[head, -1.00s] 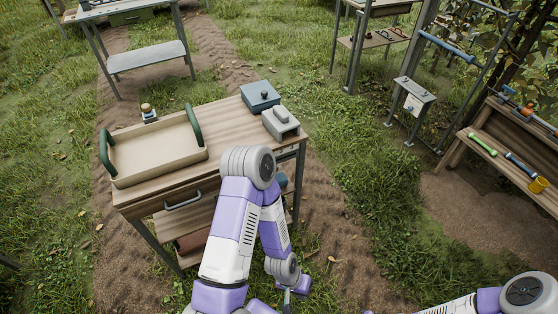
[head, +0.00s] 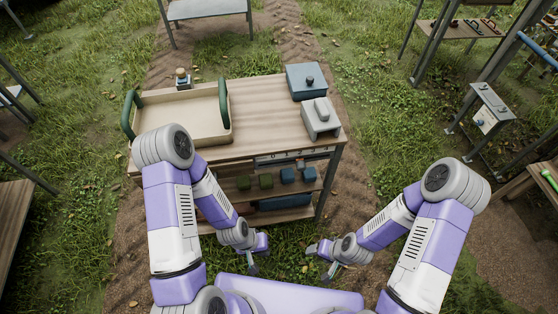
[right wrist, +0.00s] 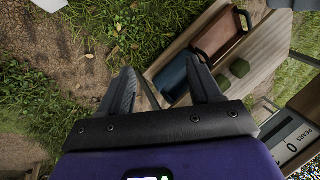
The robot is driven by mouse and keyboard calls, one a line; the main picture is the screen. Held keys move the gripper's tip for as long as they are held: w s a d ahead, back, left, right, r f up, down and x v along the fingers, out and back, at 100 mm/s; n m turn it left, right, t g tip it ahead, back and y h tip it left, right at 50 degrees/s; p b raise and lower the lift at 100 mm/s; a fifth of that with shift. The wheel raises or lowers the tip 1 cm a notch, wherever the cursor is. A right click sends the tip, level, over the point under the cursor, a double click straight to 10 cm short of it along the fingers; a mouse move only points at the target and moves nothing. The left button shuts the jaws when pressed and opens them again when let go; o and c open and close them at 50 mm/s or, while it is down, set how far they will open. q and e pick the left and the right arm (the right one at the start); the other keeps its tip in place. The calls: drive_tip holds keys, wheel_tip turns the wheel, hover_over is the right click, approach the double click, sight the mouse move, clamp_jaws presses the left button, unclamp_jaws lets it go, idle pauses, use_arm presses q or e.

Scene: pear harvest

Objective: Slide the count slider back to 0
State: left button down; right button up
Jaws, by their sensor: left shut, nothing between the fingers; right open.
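The count slider's scale (head: 292,158) is a pale strip with dark marks on the front edge of the wooden table (head: 262,112), right of the middle. Its knob is too small to place on the scale. In the right wrist view, part of the scale (right wrist: 291,139) shows at the right edge, with a 0 and the word PEARS. My left gripper (head: 253,268) is shut and empty, low in front of the table. My right gripper (head: 322,262) is open and empty, to its right and below the scale. Its spread fingers show in the right wrist view (right wrist: 165,88). Neither touches the slider.
A beige tray with green handles (head: 215,133) stands on the table's left. A blue box (head: 305,80) and a grey device (head: 321,118) stand at its right. Green and blue blocks (head: 265,181) sit on the shelf below.

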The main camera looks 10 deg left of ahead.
drive_tip(key=w+a+f+n+t+y+b, duration=0.1)
drive_tip(key=w+a+f+n+t+b, duration=0.2)
drive_tip(key=w, duration=0.5)
drive_tip(key=n+t+b, duration=0.1)
drive_tip(key=t+b, duration=0.7)
drive_tip(key=t, duration=0.5)
approach(302, 169)
drive_tip(key=w, duration=0.3)
drive_tip(key=shift+y, duration=0.3)
drive_tip(key=x, duration=0.2)
drive_tip(key=b+x, duration=0.1)
drive_tip(key=x, duration=0.4)
drive_tip(key=shift+s+a+f+b, duration=0.15)
drive_tip(key=shift+a+f+b, duration=0.1)
drive_tip(key=shift+a+b, duration=0.1)
clamp_jaws()
